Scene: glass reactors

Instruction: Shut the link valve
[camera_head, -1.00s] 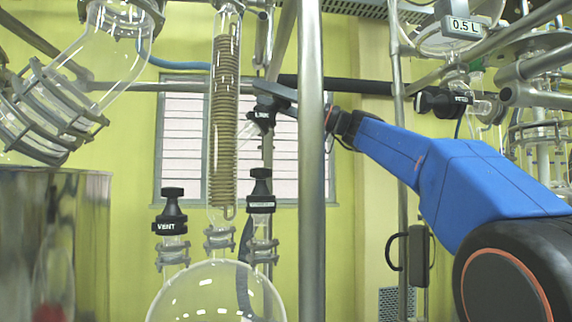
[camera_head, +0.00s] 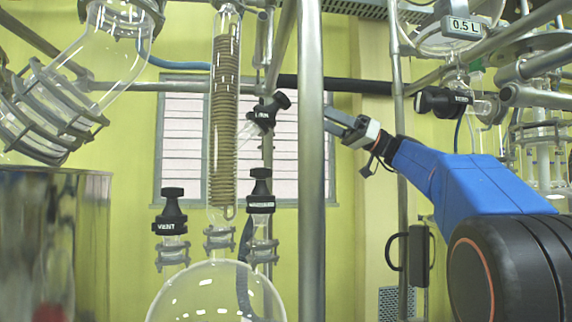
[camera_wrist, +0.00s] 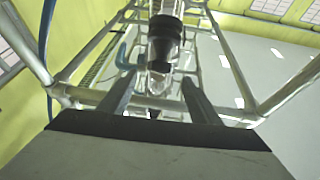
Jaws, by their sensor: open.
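The link valve (camera_head: 265,113) is a black knob and collar with white lettering, tilted up to the right on a glass side arm beside the coil condenser. My gripper (camera_head: 330,118) is right of the valve in the head view, just past the steel upright, and apart from the knob. Its jaws are open and empty. In the wrist view, the two fingers of my gripper (camera_wrist: 155,92) stand apart. A black valve knob (camera_wrist: 164,42) on glass, apparently the link valve, shows beyond and between them. Its lettering cannot be read there.
A steel upright (camera_head: 312,200) stands between my gripper and the valve in the head view. The coil condenser (camera_head: 224,120) is left of the valve. The vent valve (camera_head: 171,222) and another black valve (camera_head: 261,200) stand above the round flask (camera_head: 215,295).

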